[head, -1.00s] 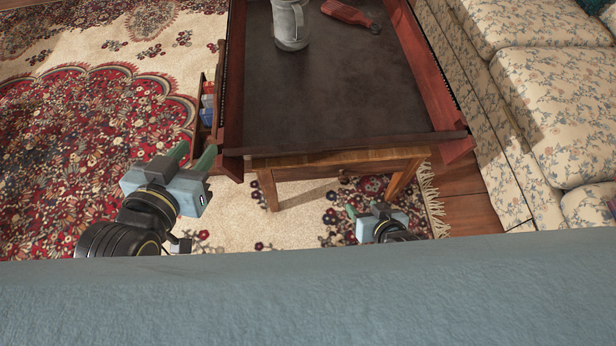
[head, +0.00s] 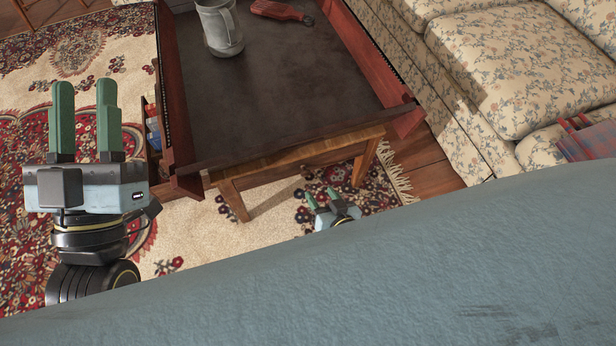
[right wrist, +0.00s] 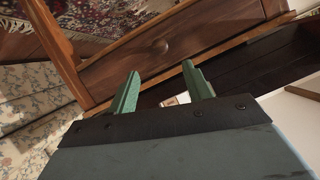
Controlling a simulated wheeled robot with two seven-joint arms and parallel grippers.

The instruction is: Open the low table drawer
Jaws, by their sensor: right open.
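The low wooden table (head: 292,150) has a dark top with raised reddish sides in the head view. The drawer looks shut. My left gripper (head: 86,95) is open and empty, raised left of the table.
A side compartment with small items (head: 152,125) sits at the table's left. A floral sofa (head: 500,70) stands close on the right. Patterned rug (head: 190,225) covers the floor in front.

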